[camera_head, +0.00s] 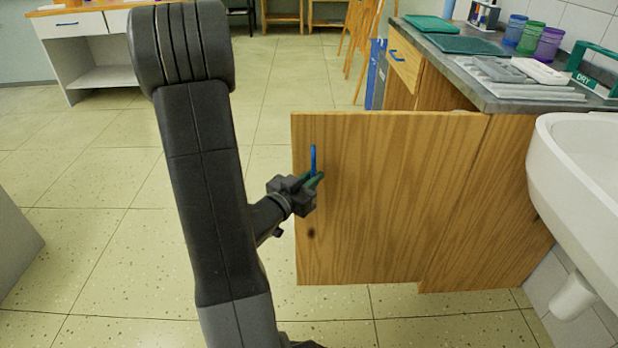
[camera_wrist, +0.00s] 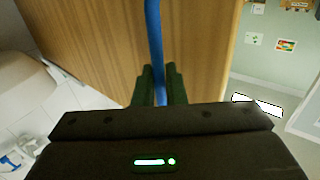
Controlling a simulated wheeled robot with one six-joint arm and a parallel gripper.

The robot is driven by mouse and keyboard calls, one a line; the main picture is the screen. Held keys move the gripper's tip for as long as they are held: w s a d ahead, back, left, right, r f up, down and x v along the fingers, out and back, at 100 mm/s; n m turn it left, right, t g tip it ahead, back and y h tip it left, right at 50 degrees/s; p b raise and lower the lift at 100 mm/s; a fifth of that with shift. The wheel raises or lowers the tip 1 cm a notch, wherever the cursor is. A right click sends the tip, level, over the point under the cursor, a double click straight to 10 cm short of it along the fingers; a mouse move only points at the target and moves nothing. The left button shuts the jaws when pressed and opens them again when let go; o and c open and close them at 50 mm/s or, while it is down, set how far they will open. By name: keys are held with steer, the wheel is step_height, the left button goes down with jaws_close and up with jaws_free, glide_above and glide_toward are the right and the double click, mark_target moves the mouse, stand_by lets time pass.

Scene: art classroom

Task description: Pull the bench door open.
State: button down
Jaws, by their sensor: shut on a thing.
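The wooden bench door (camera_head: 390,200) stands swung out from the bench (camera_head: 508,190) in the head view, its face toward me. A blue bar handle (camera_head: 313,158) is set near the door's left edge. My gripper (camera_head: 316,180) is shut on the handle's lower part. In the wrist view, the dark green fingers (camera_wrist: 160,85) close around the blue handle (camera_wrist: 154,35), with the door face (camera_wrist: 100,40) behind. The inside of the cupboard is hidden behind the door.
A white sink (camera_head: 580,180) stands at the right, close to the door's hinge side. The grey worktop (camera_head: 480,85) holds trays, cups and a drying rack. A blue bin (camera_head: 376,75) stands beyond the bench. The tiled floor (camera_head: 110,220) at left is mostly clear.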

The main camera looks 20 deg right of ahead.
steer(key=shift+s+d, duration=0.25)
steer(key=c, duration=1.9)
jaws_free()
steer(key=o, duration=0.4)
steer(key=shift+d+f, duration=0.1)
steer(key=shift+d, duration=0.2)
steer(key=shift+a, duration=0.15)
steer(key=shift+a, duration=0.25)
steer(key=p+v, duration=0.2)
steer(key=v, duration=1.1)
steer(key=shift+s, duration=0.1)
steer(key=shift+b+x, duration=1)
steer(key=shift+x, duration=5.8)
